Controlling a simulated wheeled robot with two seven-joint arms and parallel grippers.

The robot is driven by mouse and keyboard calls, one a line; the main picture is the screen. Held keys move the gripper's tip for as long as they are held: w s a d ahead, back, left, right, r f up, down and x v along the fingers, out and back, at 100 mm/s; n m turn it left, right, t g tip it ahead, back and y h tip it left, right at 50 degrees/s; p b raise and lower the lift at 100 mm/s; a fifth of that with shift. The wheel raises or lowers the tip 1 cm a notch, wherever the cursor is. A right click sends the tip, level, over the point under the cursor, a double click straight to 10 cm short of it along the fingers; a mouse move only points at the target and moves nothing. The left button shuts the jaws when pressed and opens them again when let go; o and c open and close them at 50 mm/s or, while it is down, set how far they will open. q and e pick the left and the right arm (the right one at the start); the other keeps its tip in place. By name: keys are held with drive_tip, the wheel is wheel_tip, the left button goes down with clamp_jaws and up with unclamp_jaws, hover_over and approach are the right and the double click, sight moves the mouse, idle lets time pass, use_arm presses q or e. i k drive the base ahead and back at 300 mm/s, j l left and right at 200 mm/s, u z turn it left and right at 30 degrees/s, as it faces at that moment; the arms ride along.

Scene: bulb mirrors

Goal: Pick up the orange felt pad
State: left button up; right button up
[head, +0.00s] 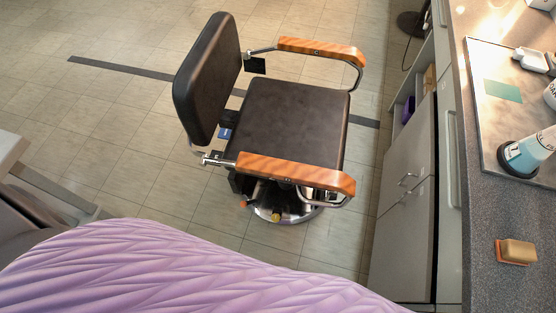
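A small orange pad (499,256) lies on the dark speckled counter at the lower right in the head view. A tan, sponge-like block (518,251) sits on top of it and covers most of it. Only the pad's left and lower edges show. I cannot tell from here whether the pad is felt. Neither of my grippers is in view.
The counter (490,210) runs along the right side, with a grey tray (487,150) holding a blue-labelled bottle (522,155) and a green card (503,91). A black salon chair (297,120) stands mid-floor. A purple quilted surface (170,270) fills the foreground.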

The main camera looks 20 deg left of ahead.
sight(510, 251)
drive_tip(key=z, duration=1.8)
drive_tip(key=j+z, duration=0.35)
drive_tip(key=i+l, duration=0.05)
drive_tip(key=l, duration=0.05)
